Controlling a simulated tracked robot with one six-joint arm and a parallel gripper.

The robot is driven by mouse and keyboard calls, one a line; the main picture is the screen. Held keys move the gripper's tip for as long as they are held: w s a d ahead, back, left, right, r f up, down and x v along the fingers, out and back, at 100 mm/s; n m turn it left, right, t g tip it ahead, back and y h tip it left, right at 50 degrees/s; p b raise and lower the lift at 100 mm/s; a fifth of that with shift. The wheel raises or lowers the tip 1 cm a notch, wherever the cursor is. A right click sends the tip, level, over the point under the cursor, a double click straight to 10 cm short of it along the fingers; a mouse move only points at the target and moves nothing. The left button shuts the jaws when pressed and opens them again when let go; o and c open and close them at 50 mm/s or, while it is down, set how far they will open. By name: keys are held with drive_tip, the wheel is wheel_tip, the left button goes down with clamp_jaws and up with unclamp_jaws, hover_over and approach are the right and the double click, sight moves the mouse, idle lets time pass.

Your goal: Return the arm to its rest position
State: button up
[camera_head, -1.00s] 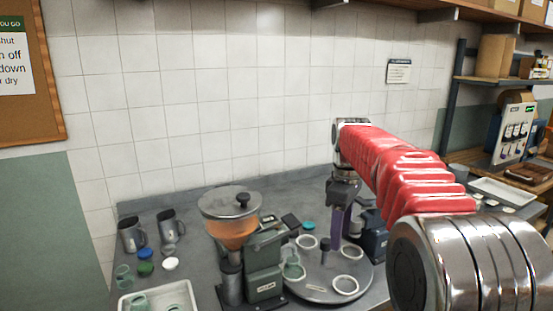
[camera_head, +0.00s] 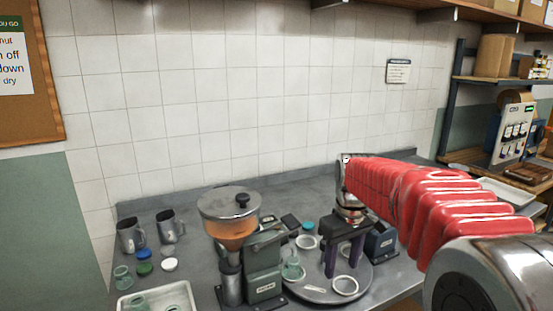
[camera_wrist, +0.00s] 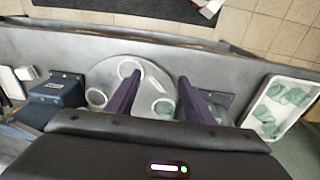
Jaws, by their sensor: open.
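My arm, in a red ribbed sleeve, reaches in from the right in the head view. My gripper (camera_head: 340,262) points down over the round grey turntable (camera_head: 307,289) on the counter. In the wrist view its two purple fingers (camera_wrist: 160,100) are spread apart with nothing between them. White rings lie on the turntable (camera_wrist: 150,66) below and around the fingers. I cannot tell exactly how high the fingertips are above it.
A filling machine with an orange-filled hopper (camera_head: 230,229) stands left of the turntable. A dark blue box (camera_head: 381,243) stands at its right. Metal jugs (camera_head: 131,236), lids and a white tray (camera_head: 160,299) with green jars lie further left. A shelf (camera_head: 500,81) stands at the right.

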drive_tip(key=s+m+t, duration=0.4)
drive_tip(key=s, duration=2.1)
drive_tip(key=shift+s+m+t, duration=0.15)
drive_tip(key=shift+m+t, duration=0.15)
drive_tip(key=shift+m, duration=0.1)
